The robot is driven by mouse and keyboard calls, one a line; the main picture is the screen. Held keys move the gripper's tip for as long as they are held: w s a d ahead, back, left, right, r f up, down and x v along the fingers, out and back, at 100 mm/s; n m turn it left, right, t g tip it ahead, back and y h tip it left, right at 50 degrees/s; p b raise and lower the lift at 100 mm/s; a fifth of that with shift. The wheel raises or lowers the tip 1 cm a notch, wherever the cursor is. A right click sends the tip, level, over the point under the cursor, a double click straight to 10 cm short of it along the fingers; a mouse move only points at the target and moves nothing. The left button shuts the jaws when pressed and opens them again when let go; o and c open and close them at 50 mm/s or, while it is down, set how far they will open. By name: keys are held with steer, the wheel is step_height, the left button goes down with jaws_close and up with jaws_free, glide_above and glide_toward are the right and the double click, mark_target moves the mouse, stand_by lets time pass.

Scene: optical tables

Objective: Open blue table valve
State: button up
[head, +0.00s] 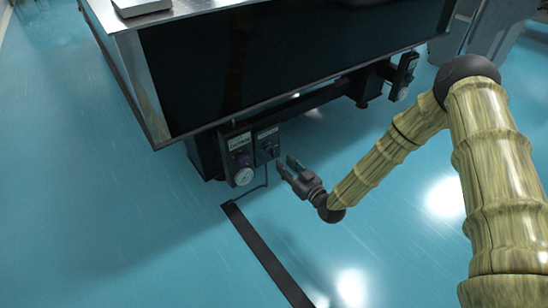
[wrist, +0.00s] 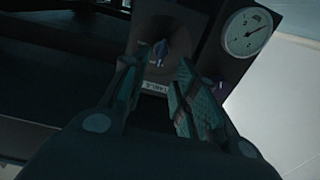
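The valve panel (head: 267,138) is a dark box on the near corner of the dark-sided table (head: 290,60). In the wrist view a small blue valve handle (wrist: 160,49) sits on the dark panel, just beyond the fingertips and roughly centred between them. A pale label strip shows below it. My gripper (head: 286,167) is just right of the panel in the head view, pointing at it. In the wrist view my gripper (wrist: 157,68) has its fingers apart with nothing between them. Contact with the handle cannot be made out.
A white round gauge (head: 244,176) and a purple knob (head: 243,159) are on the panel beside the valve; the gauge also shows in the wrist view (wrist: 248,32). A black floor strip (head: 265,255) runs from the table. Another gauge panel (head: 404,75) is farther right. The blue floor around is clear.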

mark_target(274, 154)
steer(key=b+x, duration=0.2)
steer(key=x, duration=0.3)
steer(key=shift+w+a+f, duration=0.15)
steer(key=shift+f, duration=0.05)
steer(key=shift+b+x, duration=0.4)
steer(key=shift+x, duration=0.45)
steer(key=shift+r, duration=0.15)
steer(key=shift+c, duration=0.4)
jaws_close()
